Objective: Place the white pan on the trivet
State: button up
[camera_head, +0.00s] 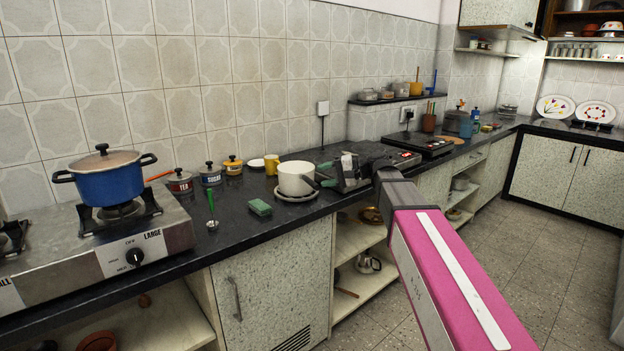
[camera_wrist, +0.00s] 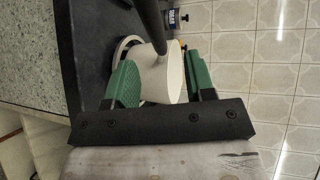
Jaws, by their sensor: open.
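The white pan (camera_head: 296,180) stands upright over the pale round trivet (camera_head: 291,197) on the dark counter and appears to rest on it. In the wrist view the white pan (camera_wrist: 167,82) shows between my green fingers, with its dark handle (camera_wrist: 150,22) reaching to the top edge. Part of the trivet's rim (camera_wrist: 121,49) shows beside the pan there; the rest is hidden. My gripper (camera_head: 325,174) is open at the pan's right side, close to it. It also fills the lower wrist view (camera_wrist: 160,72). Contact between fingers and pan cannot be told.
A green sponge (camera_head: 260,207) lies left of the trivet, and a yellow mug (camera_head: 271,164) stands behind it. Labelled jars (camera_head: 210,174) stand along the wall. A blue pot (camera_head: 106,177) sits on the stove (camera_head: 95,243) at left. The counter's front edge is close.

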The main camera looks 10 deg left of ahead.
jog(key=v, duration=0.5)
jog(key=s+d+f+h, duration=0.2)
jog(key=d+f+h, duration=0.15)
jog(key=f, duration=0.45)
jog(key=s+d+f+m+t+h, duration=0.15)
jog(key=d+f, duration=0.25)
jog(key=f, duration=0.4)
jog(key=s+d+f+h, duration=0.2)
jog(key=d+f+h, duration=0.15)
jog(key=f, duration=0.35)
jog(key=s+d+f+n+h, duration=0.1)
jog(key=s+d+f+h, duration=0.5)
jog(key=s+d+f, duration=0.4)
jog(key=d+f+g, duration=0.1)
jog(key=d+f, duration=0.3)
jog(key=d, duration=0.1)
jog(key=shift+f+n+h, duration=0.35)
jog(key=shift+f, duration=0.05)
jog(key=shift+s+a, duration=0.1)
